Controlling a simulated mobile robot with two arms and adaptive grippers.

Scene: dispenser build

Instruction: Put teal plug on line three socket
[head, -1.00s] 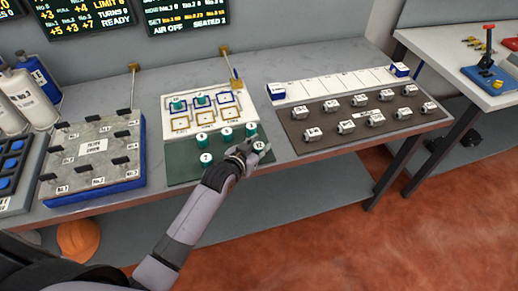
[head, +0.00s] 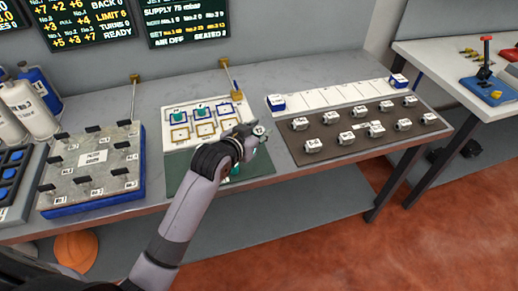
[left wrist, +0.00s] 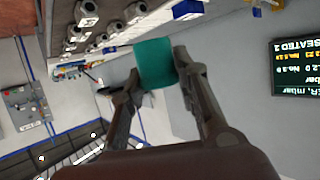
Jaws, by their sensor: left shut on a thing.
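My left gripper (head: 247,138) is shut on a teal plug with a white top (head: 258,130). The plug is held up near the right edge of the white socket board (head: 166,133). In the left wrist view the teal plug (left wrist: 155,66) sits between the two fingers (left wrist: 158,78). Two teal plugs, one on the left (head: 175,115) and one beside it (head: 200,111), stand in the far row of the board. The near-row sockets look empty where visible. My arm hides much of the dark green mat (head: 178,177). My right gripper is not in view.
A brown tray (head: 301,159) with several white blocks lies right of the board. Behind it is a white strip (head: 320,96) with blue ends. A brass-tipped rod (head: 228,72) reaches the board's back right corner. A grey-topped blue box (head: 92,202) stands left.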

